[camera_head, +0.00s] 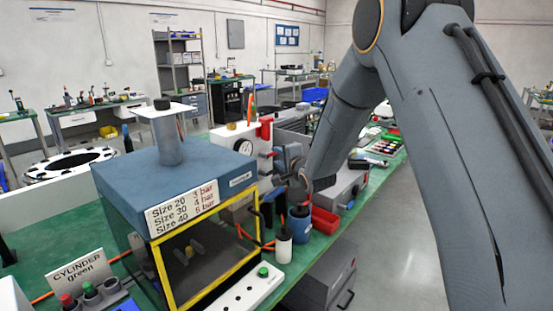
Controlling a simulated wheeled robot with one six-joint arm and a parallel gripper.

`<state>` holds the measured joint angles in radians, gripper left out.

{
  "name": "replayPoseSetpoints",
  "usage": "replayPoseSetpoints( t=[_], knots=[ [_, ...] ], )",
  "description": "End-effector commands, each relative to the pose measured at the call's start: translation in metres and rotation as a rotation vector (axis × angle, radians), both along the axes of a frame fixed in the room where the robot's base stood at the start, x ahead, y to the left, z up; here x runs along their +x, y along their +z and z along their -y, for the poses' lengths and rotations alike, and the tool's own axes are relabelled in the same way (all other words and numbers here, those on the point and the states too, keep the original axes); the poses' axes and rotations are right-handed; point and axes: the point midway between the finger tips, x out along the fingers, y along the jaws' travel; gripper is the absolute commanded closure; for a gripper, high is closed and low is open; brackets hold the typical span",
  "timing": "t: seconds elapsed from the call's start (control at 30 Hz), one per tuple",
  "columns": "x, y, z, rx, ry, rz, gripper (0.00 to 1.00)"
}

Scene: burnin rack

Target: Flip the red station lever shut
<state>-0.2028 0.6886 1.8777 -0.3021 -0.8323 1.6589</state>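A small upright red part (265,128) stands at the right of a white station unit (233,138) behind the yellow-framed box. It may be the red station lever, but it is too small to tell its position. My gripper (288,168) is at the end of my arm, just right of the white unit and a little lower in the picture than the red part. It appears apart from the red part, though depth is unclear. Its fingers are small and partly merged with the equipment behind, so I cannot tell whether they are open or shut.
A blue-topped box (180,175) with a yellow frame fills the near left on the green bench (110,218). A white bottle (284,246), a blue container (299,226) and a red bin (325,221) stand below my gripper. The grey floor (400,240) at right is clear.

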Motion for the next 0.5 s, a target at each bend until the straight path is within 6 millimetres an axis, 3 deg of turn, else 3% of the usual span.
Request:
replayPoseSetpoints(
  t=[0.2,0.5],
  knots=[
    [-0.029,0.005,0.014,0.0,-0.001,0.0,0.7],
    [-0.045,0.008,0.021,0.0,0.0,-0.001,0.7]
  ],
)
